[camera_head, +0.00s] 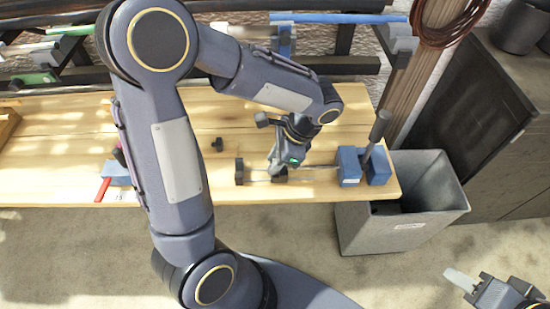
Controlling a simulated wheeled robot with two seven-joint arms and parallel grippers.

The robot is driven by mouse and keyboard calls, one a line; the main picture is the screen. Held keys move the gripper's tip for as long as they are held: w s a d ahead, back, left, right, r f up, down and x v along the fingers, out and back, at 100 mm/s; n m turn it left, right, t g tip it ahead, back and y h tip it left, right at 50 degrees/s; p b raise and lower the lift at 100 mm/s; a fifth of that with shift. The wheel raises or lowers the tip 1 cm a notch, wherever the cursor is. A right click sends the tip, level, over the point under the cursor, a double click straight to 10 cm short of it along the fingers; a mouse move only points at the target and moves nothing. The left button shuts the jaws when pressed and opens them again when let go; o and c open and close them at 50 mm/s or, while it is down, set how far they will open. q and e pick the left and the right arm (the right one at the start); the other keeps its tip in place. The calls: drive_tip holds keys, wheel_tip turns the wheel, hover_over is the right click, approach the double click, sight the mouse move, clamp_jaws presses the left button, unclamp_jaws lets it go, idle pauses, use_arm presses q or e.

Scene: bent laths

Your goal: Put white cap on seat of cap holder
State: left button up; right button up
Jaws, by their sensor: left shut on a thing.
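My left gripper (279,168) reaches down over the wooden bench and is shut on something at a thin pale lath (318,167). Its fingers hide what they hold. The lath runs between a small dark block (239,171) and a blue clamp-like block (348,166). My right gripper (476,291) is at the bottom right corner, away from the bench and partly cut off. A whitish piece (460,279) shows at its tip; I cannot tell whether it is the white cap. I cannot clearly make out the cap holder or its seat.
The wooden bench (60,160) carries a small dark knob (217,144) and a blue block with a red-handled item (103,189) at left. A grey bin (375,225) stands by the bench's right end. Racks line the wall; a dark cabinet (470,120) is at right.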

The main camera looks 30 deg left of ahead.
use_arm(q)
drive_tip(key=shift+f, duration=0.15)
drive_tip(key=shift+f, duration=0.1)
drive_tip(key=o, duration=1)
drive_tip(key=shift+f, duration=0.15)
drive_tip(key=shift+r, duration=0.45)
drive_tip(key=v, duration=1.1)
drive_tip(key=shift+s+a+f+n+t+h, duration=0.25)
drive_tip(key=shift+s+a+n+t+h, duration=0.2)
drive_tip(key=shift+s+n+t+h, duration=1.4)
drive_tip(key=shift+s+a+f+n+t+h, duration=0.35)
drive_tip(key=shift+s+n+t+h, duration=0.5)
drive_tip(key=shift+s+n, duration=1.9)
drive_tip(key=shift+s+a+f+n+t+h, duration=0.15)
drive_tip(key=shift+s+a+n+t+h, duration=0.4)
drive_tip(key=shift+s+n+t+h, duration=1.25)
drive_tip(key=shift+s+n+g+y, duration=0.3)
drive_tip(key=shift+s+g+y, duration=0.1)
drive_tip(key=shift+s+y, duration=0.25)
